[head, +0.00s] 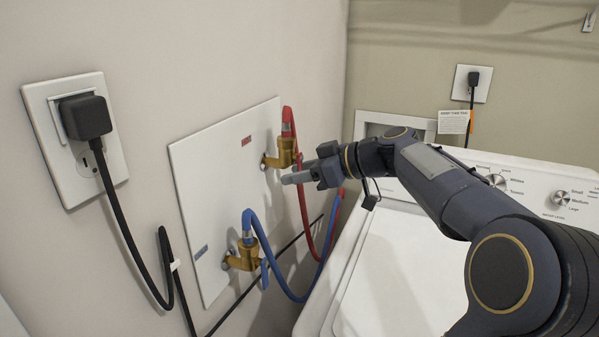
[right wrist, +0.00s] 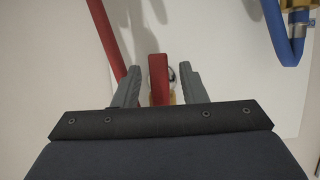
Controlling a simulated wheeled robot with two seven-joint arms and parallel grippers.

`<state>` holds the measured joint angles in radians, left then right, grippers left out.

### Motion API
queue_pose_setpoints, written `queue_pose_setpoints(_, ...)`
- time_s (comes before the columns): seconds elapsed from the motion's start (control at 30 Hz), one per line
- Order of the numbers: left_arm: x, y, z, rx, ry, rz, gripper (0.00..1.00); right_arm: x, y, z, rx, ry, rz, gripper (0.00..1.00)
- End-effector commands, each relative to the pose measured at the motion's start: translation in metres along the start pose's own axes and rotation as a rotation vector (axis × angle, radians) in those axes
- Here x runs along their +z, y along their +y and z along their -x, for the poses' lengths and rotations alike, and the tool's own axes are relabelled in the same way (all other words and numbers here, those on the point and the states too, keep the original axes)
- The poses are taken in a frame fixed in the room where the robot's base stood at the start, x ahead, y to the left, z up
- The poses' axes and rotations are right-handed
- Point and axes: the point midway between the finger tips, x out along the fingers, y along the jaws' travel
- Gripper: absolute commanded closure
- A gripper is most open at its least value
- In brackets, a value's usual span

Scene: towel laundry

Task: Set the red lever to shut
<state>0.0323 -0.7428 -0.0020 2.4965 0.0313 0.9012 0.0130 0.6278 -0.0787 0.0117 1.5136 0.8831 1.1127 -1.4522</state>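In the right wrist view the red lever (right wrist: 158,76) lies between my two fingers, with a gap on each side. My right gripper (head: 293,178) is open, beside the upper valve and a little below it in the head view. It covers part of the red hose there. My left gripper is in neither view.
A red hose (head: 303,205) hangs close to my gripper. A blue hose (head: 290,293) and lower brass valve (head: 243,258) sit below. The white washer (head: 400,275) stands under my right arm. A black-plugged outlet (head: 62,135) is on the left wall.

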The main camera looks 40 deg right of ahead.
Motion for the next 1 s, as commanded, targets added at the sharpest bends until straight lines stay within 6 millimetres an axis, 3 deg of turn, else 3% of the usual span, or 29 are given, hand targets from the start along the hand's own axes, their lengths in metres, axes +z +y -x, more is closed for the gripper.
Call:
queue_pose_setpoints(0.1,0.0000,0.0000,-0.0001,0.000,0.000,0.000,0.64,0.0001,-0.0001,0.0000,0.000,0.000,0.000,0.64)
queue_pose_setpoints(0.4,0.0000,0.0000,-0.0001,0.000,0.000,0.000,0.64,0.0001,-0.0001,0.0002,0.000,0.000,-0.001,1.00)
queue_pose_setpoints(0.73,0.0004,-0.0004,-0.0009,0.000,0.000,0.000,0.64,0.0001,-0.0014,-0.0002,-0.016,0.000,-0.036,1.00)
queue_pose_setpoints(1.0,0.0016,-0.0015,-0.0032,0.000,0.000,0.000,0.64,-0.0003,-0.0067,-0.0003,-0.079,0.001,-0.187,1.00)
